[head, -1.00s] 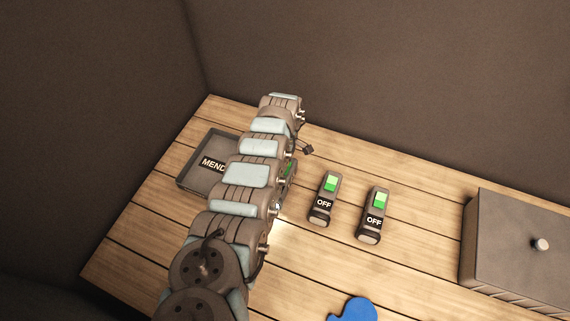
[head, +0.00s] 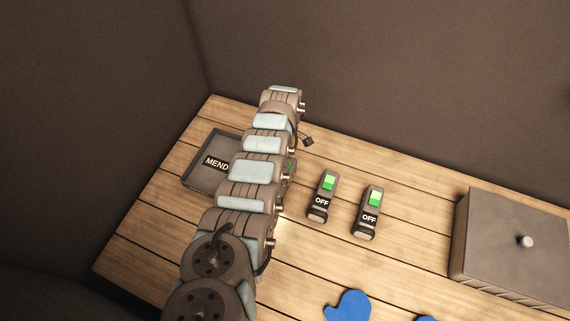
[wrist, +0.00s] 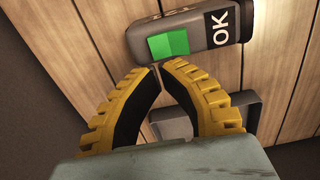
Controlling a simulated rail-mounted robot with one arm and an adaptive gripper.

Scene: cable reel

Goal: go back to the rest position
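My gripper (wrist: 158,66) shows in the wrist view with two yellow ribbed fingers. Their tips are together, with hardly a gap, and I see nothing held between them. Just beyond the tips is a dark grey device with a green square and an "OK" label (wrist: 195,34). In the head view my arm runs up the table's left part and hides my gripper and most of that device.
A grey tray labelled "MEND" (head: 200,181) lies left of my arm. A grey lidded box (head: 495,235) is at far right, a blue shape (head: 348,306) at the front. Walls stand behind the wooden table (head: 400,180).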

